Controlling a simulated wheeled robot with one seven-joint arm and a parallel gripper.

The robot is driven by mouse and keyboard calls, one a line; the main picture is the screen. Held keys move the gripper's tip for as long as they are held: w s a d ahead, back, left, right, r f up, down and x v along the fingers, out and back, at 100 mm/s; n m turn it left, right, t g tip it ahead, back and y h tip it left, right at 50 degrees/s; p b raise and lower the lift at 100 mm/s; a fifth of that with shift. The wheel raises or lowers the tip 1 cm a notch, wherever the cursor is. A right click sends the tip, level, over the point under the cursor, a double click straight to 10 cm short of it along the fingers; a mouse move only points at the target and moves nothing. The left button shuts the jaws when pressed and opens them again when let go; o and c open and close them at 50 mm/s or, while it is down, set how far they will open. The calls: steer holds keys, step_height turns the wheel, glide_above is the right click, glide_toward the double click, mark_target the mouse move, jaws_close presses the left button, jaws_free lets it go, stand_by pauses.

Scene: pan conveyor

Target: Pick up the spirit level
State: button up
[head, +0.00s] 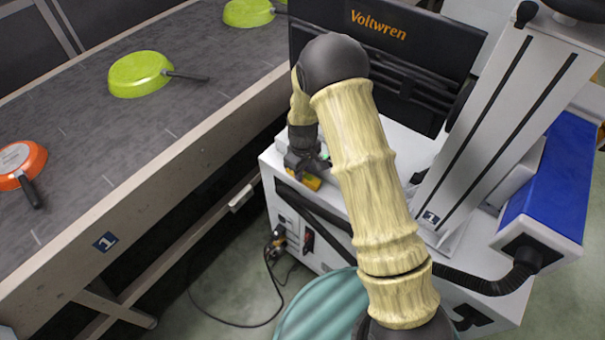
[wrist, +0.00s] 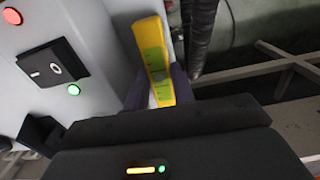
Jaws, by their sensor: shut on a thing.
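The spirit level is yellow with a green face. In the wrist view the spirit level (wrist: 152,45) points away from my gripper, tilted a little, between the two dark fingers. My gripper (wrist: 159,92) is shut on its near end. In the head view my gripper (head: 305,172) is beside the left side of the white machine, and a small yellow part of the spirit level (head: 313,184) shows under it. The rest of it is hidden by the gripper and my arm.
The white machine (head: 291,229) stands close by, with a switch (wrist: 52,70) and a black Voltwren panel (head: 430,50). A conveyor (head: 75,130) at left carries an orange pan (head: 20,165) and green pans (head: 140,74). Cables hang at the machine's side.

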step_height(320, 180, up, 10)
steer(key=shift+b, duration=0.4)
